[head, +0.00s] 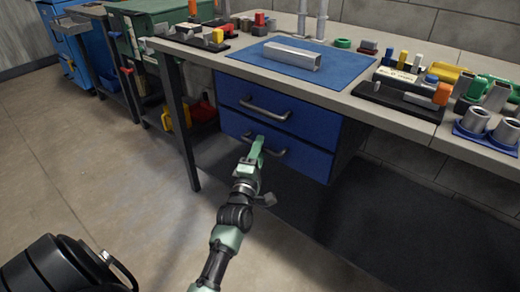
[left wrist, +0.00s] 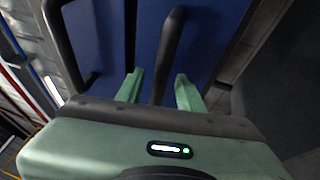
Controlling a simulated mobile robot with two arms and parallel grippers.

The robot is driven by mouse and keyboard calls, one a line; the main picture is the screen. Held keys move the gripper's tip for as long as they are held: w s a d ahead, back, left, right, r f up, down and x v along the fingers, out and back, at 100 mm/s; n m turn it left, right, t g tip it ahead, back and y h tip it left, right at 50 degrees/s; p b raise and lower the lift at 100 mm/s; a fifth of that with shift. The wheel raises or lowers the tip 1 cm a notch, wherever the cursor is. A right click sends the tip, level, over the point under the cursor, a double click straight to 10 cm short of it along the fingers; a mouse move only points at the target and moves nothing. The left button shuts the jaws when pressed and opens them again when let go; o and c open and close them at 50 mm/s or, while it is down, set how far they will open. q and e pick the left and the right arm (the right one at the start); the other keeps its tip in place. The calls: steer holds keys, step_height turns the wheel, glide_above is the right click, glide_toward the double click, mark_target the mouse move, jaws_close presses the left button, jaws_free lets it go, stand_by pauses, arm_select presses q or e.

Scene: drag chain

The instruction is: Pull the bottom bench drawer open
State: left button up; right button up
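The bottom bench drawer (head: 302,156) is a blue front under the bench, closed flush below the upper blue drawer (head: 305,117). Its grey bar handle (head: 275,152) is partly hidden behind my left gripper (head: 259,147). In the left wrist view, the green fingers of my left gripper (left wrist: 159,90) are open, one on each side of the dark bottom handle (left wrist: 168,55). Neither finger visibly presses on the bar. The upper drawer's handle (left wrist: 60,50) shows further left in that view. My right gripper is not in view.
The bench top (head: 345,102) overhangs the drawers and carries a blue mat (head: 260,62), metal parts and coloured blocks. A dark bench leg (head: 180,125) stands left of the drawers. The floor (head: 110,190) in front is largely clear.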

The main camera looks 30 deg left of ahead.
arm_select(q)
steer(key=shift+w+a+r, duration=0.1)
steer(key=shift+w+a, duration=0.05)
steer(key=shift+w, duration=0.25)
jaws_close()
stand_by(1.2)
